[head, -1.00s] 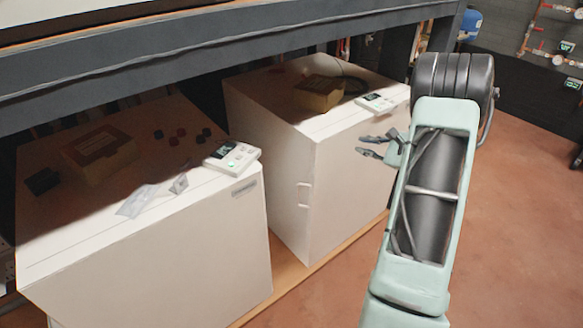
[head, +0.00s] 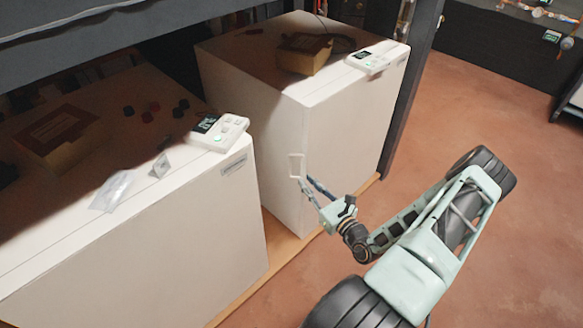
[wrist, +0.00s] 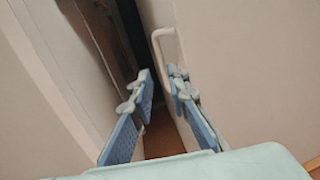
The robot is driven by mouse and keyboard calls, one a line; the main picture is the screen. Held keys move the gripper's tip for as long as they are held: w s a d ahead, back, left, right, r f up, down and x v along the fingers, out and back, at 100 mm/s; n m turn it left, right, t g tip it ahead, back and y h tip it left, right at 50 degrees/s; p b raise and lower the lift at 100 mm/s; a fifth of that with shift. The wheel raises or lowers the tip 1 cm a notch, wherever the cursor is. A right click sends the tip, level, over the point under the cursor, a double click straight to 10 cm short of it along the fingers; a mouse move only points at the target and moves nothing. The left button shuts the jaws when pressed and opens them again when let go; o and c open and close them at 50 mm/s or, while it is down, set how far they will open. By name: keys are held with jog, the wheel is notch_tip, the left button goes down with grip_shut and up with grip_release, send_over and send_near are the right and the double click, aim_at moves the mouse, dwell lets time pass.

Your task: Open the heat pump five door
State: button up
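The right white heat pump cabinet (head: 345,135) stands under the dark frame in the head view. In the wrist view the handle (wrist: 163,46) lies just beyond the fingertips, nearer the right one. The blue-padded fingers (wrist: 160,80) are apart with nothing between them. I cannot tell whether a finger touches the handle. The door looks shut. No readable label shows which cabinet is number five.
A second white cabinet (head: 140,245) stands at the left, with a narrow gap between the two. Control panels (head: 218,131) and boxes (head: 305,52) lie on top. A dark post (head: 410,85) stands beside the right cabinet.

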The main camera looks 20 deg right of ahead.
jog(key=w, duration=0.3)
jog(key=w+a+b, duration=0.1)
jog(key=w, duration=0.4)
jog(key=shift+w+a+b, duration=0.15)
jog(key=shift+w+b, duration=0.15)
jog(key=shift+w, duration=0.05)
grip_shut()
